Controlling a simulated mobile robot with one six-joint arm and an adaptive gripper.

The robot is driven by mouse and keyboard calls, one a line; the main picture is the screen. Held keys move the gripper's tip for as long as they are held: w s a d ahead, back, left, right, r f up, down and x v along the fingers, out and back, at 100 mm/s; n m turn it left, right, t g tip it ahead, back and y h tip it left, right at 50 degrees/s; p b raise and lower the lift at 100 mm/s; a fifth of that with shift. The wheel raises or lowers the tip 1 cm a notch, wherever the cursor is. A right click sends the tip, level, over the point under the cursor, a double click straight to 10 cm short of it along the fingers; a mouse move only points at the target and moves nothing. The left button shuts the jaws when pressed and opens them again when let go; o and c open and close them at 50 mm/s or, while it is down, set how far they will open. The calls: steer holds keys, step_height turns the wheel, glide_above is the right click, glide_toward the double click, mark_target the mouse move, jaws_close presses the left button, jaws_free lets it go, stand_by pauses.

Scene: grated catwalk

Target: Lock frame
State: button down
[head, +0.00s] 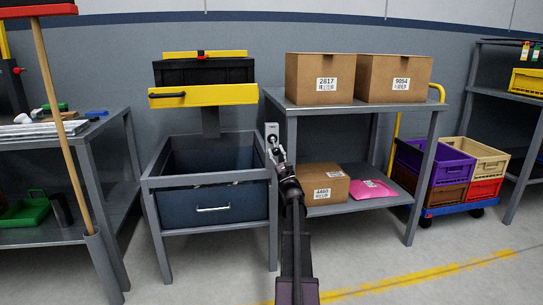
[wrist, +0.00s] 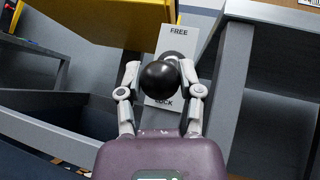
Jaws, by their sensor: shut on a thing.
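A white plate (wrist: 165,45) reads FREE at its top and, partly hidden, LOCK at its bottom. It also shows in the head view (head: 271,129), beside the grey stand's right post. A black ball knob (wrist: 159,79) stands in front of the plate, between the two words, and covers part of a round grey hub. My gripper (wrist: 160,74) has one finger on each side of the knob and is shut on it. In the head view my gripper (head: 277,155) reaches the plate from below. A yellow frame (head: 215,95) with a dark handle sits above the grey stand (head: 205,182).
A blue-grey bin (head: 235,207) sits in the stand. A grey shelf (head: 340,107) with cardboard boxes stands close on the right. A workbench (head: 105,128) and a broom (head: 55,95) are on the left. The floor in front (head: 400,270) is clear.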

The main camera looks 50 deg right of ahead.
steer(key=shift+w+a, duration=0.1)
steer(key=shift+w, duration=0.15)
steer(key=shift+c, duration=1.3)
jaws_free()
steer(key=shift+s, duration=0.15)
steer(key=shift+s+f+n, duration=0.1)
steer(key=shift+f+n, duration=0.05)
steer(key=shift+n, duration=0.15)
